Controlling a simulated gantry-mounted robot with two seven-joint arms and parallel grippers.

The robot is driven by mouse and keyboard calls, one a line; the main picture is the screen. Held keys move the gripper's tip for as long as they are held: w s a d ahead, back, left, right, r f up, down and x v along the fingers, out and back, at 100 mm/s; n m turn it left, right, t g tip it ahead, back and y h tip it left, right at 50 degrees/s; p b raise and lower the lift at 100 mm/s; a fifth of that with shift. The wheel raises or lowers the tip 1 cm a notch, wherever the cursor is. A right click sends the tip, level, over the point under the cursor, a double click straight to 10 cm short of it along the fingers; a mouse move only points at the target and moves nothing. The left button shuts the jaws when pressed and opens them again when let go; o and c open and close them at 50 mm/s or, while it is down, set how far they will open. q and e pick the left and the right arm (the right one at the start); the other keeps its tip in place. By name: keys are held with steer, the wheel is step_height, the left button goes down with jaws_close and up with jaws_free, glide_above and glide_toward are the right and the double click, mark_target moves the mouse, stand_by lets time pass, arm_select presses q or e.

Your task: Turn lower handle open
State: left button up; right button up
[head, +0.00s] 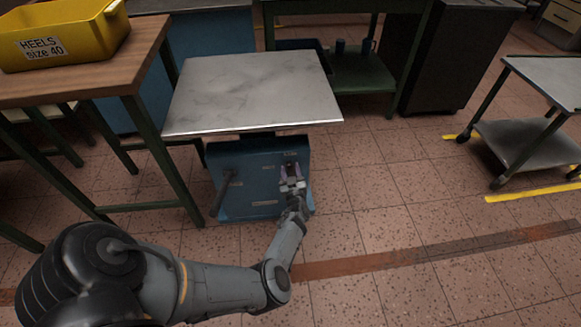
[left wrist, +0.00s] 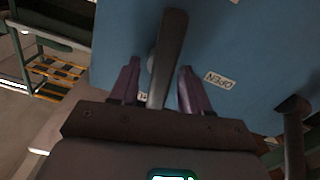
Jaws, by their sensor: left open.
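A blue cabinet (head: 262,200) stands under a grey table top, with two dark lever handles on its front. One handle (head: 222,192) hangs at a slant on the left side of the front; it shows at the right edge of the left wrist view (left wrist: 293,128). My left gripper (head: 291,180) is at the front's right side and hides the other handle in the head view. In the left wrist view, that handle (left wrist: 168,55) runs between the two purple fingers of my open gripper (left wrist: 158,85), with gaps visible on both sides. An upside-down "OPEN" label (left wrist: 219,80) is beside it.
The grey table top (head: 255,90) overhangs the cabinet. A wooden table (head: 100,75) with a yellow bin (head: 65,35) stands at the left. A metal cart (head: 530,145) stands at the right.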

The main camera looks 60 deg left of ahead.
arm_select(q)
steer(key=shift+w+a, duration=0.15)
steer(key=shift+a, duration=0.15)
steer(key=shift+d+f, duration=0.1)
steer(key=shift+d, duration=0.2)
steer(key=shift+c, duration=0.7)
jaws_close()
